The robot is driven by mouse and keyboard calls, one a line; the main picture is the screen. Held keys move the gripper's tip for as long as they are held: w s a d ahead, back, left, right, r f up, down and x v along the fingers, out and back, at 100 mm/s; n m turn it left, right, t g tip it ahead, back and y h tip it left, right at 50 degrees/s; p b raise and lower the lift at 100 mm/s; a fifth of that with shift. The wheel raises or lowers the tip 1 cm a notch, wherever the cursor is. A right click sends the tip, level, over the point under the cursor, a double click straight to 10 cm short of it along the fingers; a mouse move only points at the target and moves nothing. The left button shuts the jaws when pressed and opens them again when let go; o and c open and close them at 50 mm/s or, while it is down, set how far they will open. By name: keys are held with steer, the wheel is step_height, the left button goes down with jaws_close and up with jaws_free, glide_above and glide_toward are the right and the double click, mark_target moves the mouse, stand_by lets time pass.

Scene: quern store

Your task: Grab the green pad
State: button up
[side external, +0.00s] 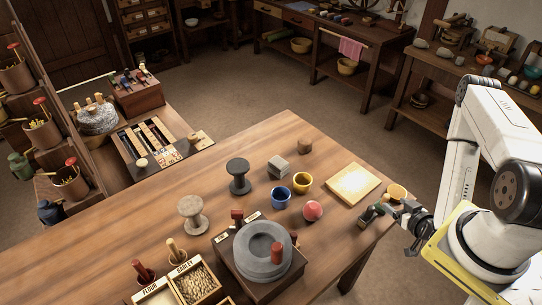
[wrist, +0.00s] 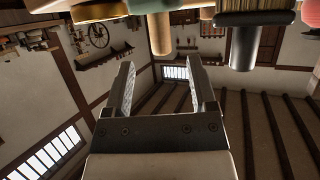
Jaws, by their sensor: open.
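My gripper (side external: 380,211) is at the right end of the wooden table, low near its edge and beside the pale square board. In the wrist view my gripper (wrist: 160,75) has its two fingers spread, with nothing clear between them. In the wrist view a teal-green sliver (wrist: 262,5) shows at the top edge, mostly cut off. No other clear green pad shows.
The far left tabletop is clear.

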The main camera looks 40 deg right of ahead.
mark_target(380, 200)
steer(key=shift+x, duration=0.8)
steer(key=shift+w, duration=0.15)
steer(key=shift+x, duration=2.5)
steer(key=shift+r, duration=0.1)
jaws_close()
